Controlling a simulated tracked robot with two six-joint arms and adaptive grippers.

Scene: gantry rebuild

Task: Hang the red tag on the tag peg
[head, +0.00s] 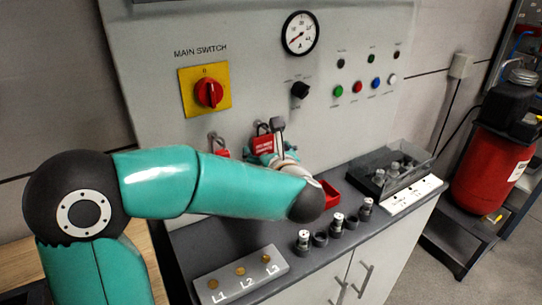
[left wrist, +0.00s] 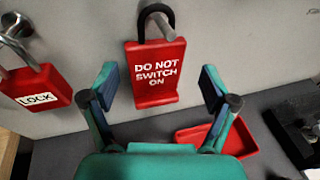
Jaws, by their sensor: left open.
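The red tag (left wrist: 155,75), lettered "DO NOT SWITCH ON", hangs upright against the grey panel in the left wrist view. Its black loop (left wrist: 145,12) is over a grey metal peg (left wrist: 162,27), the tag peg. In the head view the tag (head: 263,143) shows below the main switch, partly hidden by my gripper. My left gripper (left wrist: 160,88) is open, with one finger to each side of the tag and visible gaps between. In the head view my left gripper (head: 270,146) is mostly behind my forearm. My right gripper is not in view.
A red padlock (left wrist: 38,88) marked "LOCK" hangs left of the tag. A red tray (left wrist: 190,138) lies on the counter below right. The head view shows the main switch (head: 208,92), an L1–L3 block (head: 240,273), several small cylinders and a clear-lidded box (head: 392,166).

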